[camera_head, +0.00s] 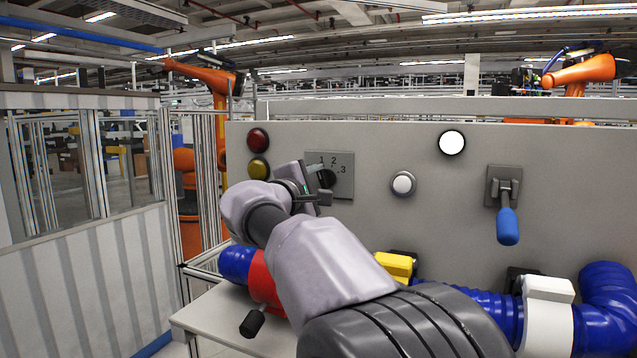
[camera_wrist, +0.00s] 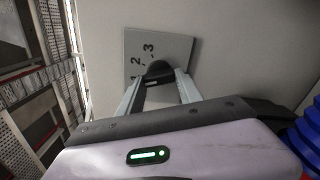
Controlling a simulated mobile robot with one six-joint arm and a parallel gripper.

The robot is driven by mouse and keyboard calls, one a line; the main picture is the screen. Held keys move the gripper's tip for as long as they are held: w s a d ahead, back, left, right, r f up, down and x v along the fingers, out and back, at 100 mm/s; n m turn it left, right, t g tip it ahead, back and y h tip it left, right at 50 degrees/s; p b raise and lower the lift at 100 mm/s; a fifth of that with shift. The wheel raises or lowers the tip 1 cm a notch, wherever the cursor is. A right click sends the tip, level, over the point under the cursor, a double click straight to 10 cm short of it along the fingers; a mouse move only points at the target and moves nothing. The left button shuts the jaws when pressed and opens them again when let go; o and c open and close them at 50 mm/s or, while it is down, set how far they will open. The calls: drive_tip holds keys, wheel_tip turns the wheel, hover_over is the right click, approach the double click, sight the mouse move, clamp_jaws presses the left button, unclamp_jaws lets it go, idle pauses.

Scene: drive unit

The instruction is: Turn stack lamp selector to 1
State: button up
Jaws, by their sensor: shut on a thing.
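The selector is a black knob (camera_head: 327,178) on a grey square plate (camera_head: 346,187) marked 1, 2 and 3, fixed to the upright grey panel. In the wrist view the knob (camera_wrist: 158,70) sits between my two fingers, in front of the plate (camera_wrist: 176,46) with its numbers. My gripper (camera_head: 318,183) is shut on the knob, with a finger on each side of it (camera_wrist: 158,92). My gripper and arm hide part of the knob and the plate's left side in the head view. I cannot tell which number the knob points to.
A dark red lamp (camera_head: 258,139) and a dull yellow lamp (camera_head: 258,168) are left of the plate. A white button (camera_head: 403,183), a bright white round lamp (camera_head: 452,142) and a blue-handled lever (camera_head: 507,226) are to the right. Blue pipes (camera_head: 605,305) run below.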

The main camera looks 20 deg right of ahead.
drive_tip(key=o, duration=1.4)
drive_tip(key=shift+b+v, duration=2.65)
drive_tip(key=shift+v, duration=6.1)
drive_tip(key=shift+w, duration=0.1)
